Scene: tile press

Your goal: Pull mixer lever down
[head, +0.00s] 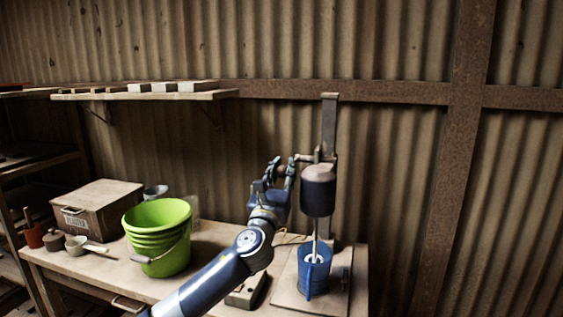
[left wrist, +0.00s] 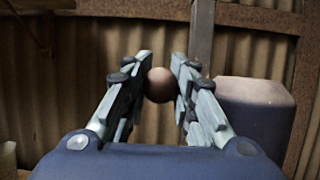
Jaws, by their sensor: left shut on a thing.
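The mixer (head: 318,190) stands on the right of the workbench, with its dark motor head on an upright metal post (head: 329,125). Its lever (head: 303,158) reaches out to the left from the post. My left gripper (head: 281,171) is at the lever's left end. In the left wrist view the fingers of my left gripper (left wrist: 160,85) are shut on the round brown lever knob (left wrist: 159,84). The mixer head shows at the right of that view (left wrist: 252,108). A blue bucket (head: 314,272) stands under the head, with the mixer shaft reaching into it. My right gripper is not in view.
A green bucket (head: 157,238) stands on the workbench (head: 210,248) left of my arm. A wooden box (head: 97,207) and small pots are farther left. A shelf (head: 146,95) with pale blocks hangs above. A small control box (head: 246,291) lies near the front edge.

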